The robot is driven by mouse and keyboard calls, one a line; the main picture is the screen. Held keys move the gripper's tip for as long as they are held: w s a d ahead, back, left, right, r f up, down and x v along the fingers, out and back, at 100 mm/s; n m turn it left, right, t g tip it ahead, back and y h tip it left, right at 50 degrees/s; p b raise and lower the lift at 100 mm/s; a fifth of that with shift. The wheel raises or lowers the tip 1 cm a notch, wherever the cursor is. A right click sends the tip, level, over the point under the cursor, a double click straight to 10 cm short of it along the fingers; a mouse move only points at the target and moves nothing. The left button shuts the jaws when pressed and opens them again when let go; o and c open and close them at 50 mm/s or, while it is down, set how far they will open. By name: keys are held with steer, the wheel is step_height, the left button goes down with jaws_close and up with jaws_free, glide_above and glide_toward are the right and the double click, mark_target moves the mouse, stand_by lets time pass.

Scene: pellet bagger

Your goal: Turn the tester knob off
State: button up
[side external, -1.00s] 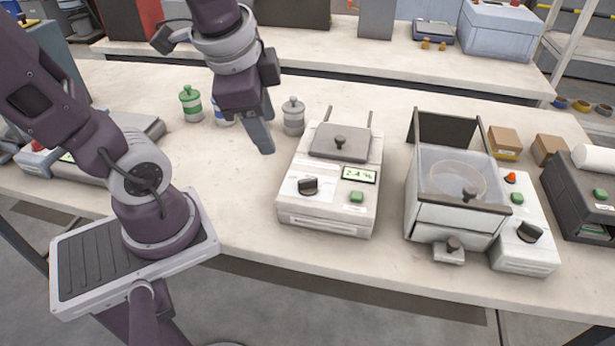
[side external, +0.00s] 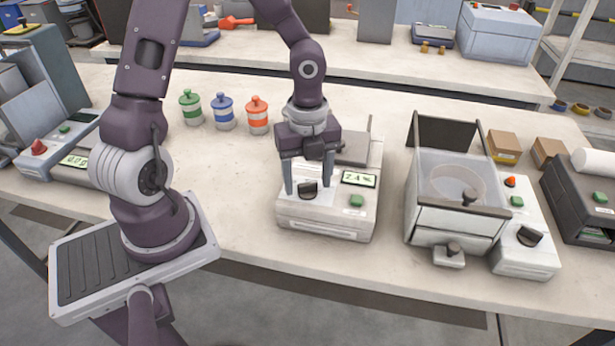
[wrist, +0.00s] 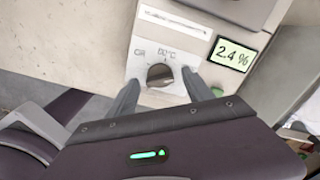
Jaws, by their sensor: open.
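The tester (side external: 325,222) is a white box on the bench with a lit display (side external: 359,179) reading 2.4 %. Its black knob (side external: 308,189) is on the front left of its top face. In the wrist view the knob (wrist: 160,75) sits on a white plate with a label at its left and "80°C" above it. My gripper (side external: 309,191) points down over the tester, fingers apart on the two sides of the knob. In the wrist view the gripper (wrist: 164,92) is open, its fingertips beside the knob; contact is unclear. A green button (side external: 356,201) is right of the knob.
Green, blue and orange-lidded jars (side external: 223,112) stand behind and left of the tester. A clear-walled machine (side external: 452,190) with its own knobs stands to the right. Bare bench (side external: 235,190) lies left of the tester.

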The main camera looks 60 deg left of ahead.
steer(key=shift+c, duration=0.4)
jaws_close()
steer(key=n, duration=0.6)
steer(key=shift+r, duration=0.1)
steer(key=n, duration=1.2)
steer(key=shift+n, duration=0.3)
steer(key=n, duration=0.5)
steer(key=shift+n, duration=0.3)
